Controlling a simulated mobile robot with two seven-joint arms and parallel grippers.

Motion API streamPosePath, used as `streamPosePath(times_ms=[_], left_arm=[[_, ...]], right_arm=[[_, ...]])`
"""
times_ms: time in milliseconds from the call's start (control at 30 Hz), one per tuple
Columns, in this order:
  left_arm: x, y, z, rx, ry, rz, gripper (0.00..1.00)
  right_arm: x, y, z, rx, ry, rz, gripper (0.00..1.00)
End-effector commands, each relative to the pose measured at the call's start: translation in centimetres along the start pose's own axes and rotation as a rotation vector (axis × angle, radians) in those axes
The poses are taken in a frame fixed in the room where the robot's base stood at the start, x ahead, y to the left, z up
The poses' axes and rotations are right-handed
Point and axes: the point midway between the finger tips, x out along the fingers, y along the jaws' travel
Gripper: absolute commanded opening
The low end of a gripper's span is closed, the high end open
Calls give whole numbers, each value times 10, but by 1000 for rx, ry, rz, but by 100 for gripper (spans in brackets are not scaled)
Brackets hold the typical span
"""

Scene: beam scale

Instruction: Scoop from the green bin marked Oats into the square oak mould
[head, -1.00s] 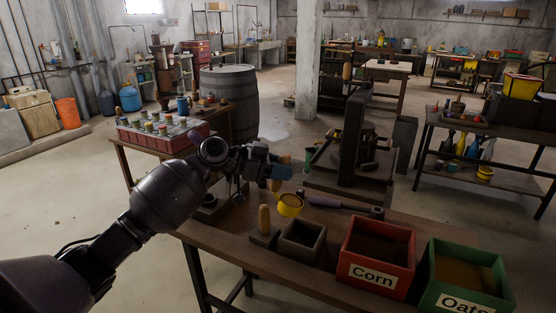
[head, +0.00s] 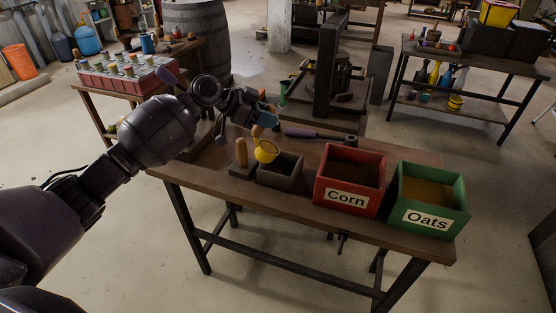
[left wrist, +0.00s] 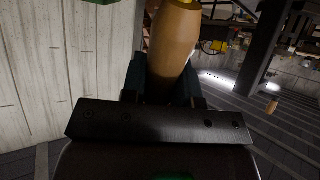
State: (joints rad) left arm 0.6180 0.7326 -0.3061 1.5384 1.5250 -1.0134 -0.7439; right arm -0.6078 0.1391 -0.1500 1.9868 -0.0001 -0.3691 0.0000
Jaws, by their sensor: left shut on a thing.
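My left gripper (head: 263,117) is shut on the wooden handle of a yellow scoop (head: 266,151). The tan handle (left wrist: 174,45) fills the space between the fingers in the left wrist view. The scoop's cup hangs just behind the dark square mould (head: 265,175), seemingly above the bench; I cannot tell what is in the cup. The mould is an open box with a dark inside. The green bin (head: 445,217) marked Oats stands at the bench's right end, with brown fill inside. My right gripper is not in view.
The red bin (head: 369,203) marked Corn stands between the mould and the green bin. A block with an upright wooden handle (head: 241,153) is left of the mould. A purple-handled tool (head: 312,134) lies behind. A dark upright press (head: 326,75) stands at the back.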

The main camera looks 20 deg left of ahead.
Motion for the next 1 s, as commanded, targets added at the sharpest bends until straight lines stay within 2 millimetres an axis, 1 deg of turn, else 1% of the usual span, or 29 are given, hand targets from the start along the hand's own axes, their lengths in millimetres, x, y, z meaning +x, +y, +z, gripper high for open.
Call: streamPosePath(times_ms=[200,367,600,1000], left_arm=[[0,0,-1,1,1,0,2],[1,0,1,0,1,0,2],[3,0,6,0,1,0,2],[3,0,5,1,2,0,2]], right_arm=[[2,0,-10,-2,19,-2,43],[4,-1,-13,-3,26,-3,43],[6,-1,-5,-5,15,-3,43],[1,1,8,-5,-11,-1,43]])
